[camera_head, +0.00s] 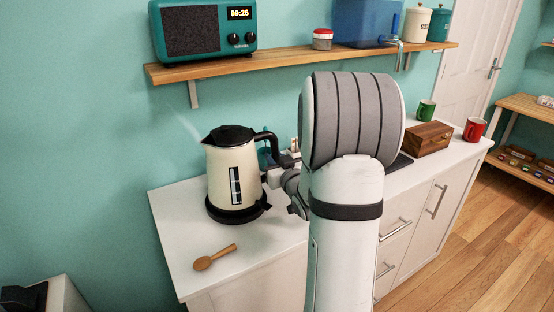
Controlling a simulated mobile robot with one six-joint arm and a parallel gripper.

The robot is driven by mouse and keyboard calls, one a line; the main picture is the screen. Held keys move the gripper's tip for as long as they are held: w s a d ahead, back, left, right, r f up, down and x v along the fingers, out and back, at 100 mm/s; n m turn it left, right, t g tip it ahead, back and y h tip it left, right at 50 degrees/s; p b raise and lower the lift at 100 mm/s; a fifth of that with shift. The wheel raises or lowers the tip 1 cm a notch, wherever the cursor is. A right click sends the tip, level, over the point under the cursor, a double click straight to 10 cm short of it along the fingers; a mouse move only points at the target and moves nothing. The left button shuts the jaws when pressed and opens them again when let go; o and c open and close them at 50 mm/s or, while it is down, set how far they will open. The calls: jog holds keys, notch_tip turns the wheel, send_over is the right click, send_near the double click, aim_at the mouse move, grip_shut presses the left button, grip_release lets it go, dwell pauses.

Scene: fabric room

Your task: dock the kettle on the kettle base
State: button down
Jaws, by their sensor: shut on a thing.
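The cream kettle (226,172) with a black lid and black handle stands upright on the left part of the white counter. The black kettle base (251,213) shows directly under it as a dark disc. The kettle looks in line with the base, but I cannot tell whether it is fully seated or just above it. My gripper (285,162) is at the kettle's handle on the right side and is shut on it. My own arm hides part of the gripper and the counter behind it.
A wooden spoon (214,257) lies on the counter in front of the kettle. A shelf (290,63) with a teal radio (203,35) hangs above. A wooden box (428,139), a green mug (427,110) and a red mug (473,129) stand at the counter's right end.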

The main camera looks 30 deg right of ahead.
jog(key=shift+f+b, duration=0.55)
jog(key=shift+b, duration=0.2)
jog(key=c, duration=1.6)
grip_release()
jog(key=shift+o, duration=0.3)
jog(key=shift+f, duration=0.2)
jog(key=s+a+b, duration=0.1)
jog(key=s+b, duration=0.1)
jog(key=s, duration=0.9)
jog(key=shift+r, duration=0.1)
